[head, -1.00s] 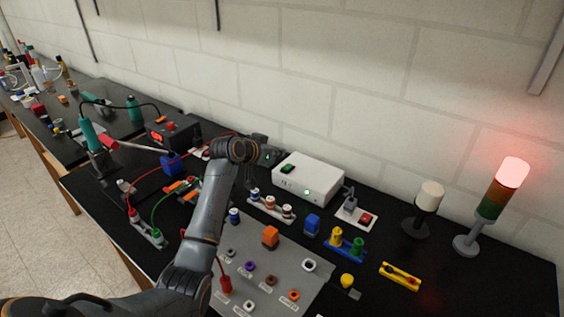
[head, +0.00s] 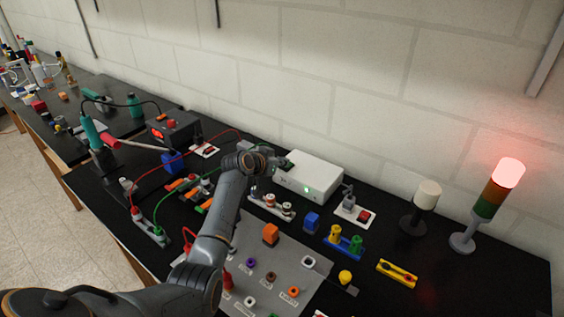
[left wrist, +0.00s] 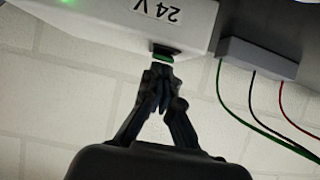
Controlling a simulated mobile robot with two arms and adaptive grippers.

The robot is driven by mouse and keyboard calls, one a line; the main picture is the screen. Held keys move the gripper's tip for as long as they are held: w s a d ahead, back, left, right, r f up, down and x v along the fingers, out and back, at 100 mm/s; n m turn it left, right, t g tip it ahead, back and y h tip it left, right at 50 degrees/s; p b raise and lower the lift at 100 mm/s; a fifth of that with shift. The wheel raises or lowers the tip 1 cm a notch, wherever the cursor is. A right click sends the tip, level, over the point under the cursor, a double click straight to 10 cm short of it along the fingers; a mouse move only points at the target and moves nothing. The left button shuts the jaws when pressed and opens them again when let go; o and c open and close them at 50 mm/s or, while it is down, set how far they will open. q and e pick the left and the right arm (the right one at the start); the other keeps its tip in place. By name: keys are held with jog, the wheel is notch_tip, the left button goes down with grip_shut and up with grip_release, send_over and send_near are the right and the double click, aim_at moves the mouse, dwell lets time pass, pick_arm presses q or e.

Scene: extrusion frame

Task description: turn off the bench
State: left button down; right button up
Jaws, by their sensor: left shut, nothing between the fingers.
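The white power supply box (head: 312,175) stands by the wall with a small green light (head: 306,189) lit on its front. In the left wrist view the box (left wrist: 115,18) is marked "24 V" and has a dark rocker switch with a green face (left wrist: 163,55). My left gripper (head: 284,162) is shut and empty at the switch end of the box. In the left wrist view its fingertips (left wrist: 160,74) are just short of the switch or touching it; I cannot tell which. The signal tower (head: 492,200) glows red on top. My right gripper is not in view.
A red switch on a white plate (head: 364,215) lies right of the box, another (head: 209,151) left of it. A soldering station (head: 172,130) shows a red display. A white-topped lamp (head: 427,195), terminal blocks and a grey board (head: 262,245) crowd the bench.

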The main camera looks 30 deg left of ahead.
pick_arm(q)
jog(key=shift+f+b, duration=0.3)
jog(key=shift+b, duration=0.05)
jog(key=b, duration=0.1)
jog(key=f+t+b, duration=0.1)
jog(key=b, duration=0.1)
jog(key=shift+s+f, duration=0.15)
jog(key=shift+s, duration=0.1)
jog(key=shift+r+p, duration=0.45)
jog(key=shift+r, duration=0.1)
jog(key=shift+r+p, duration=0.7)
jog(key=shift+r, duration=0.05)
jog(key=shift+w, duration=0.1)
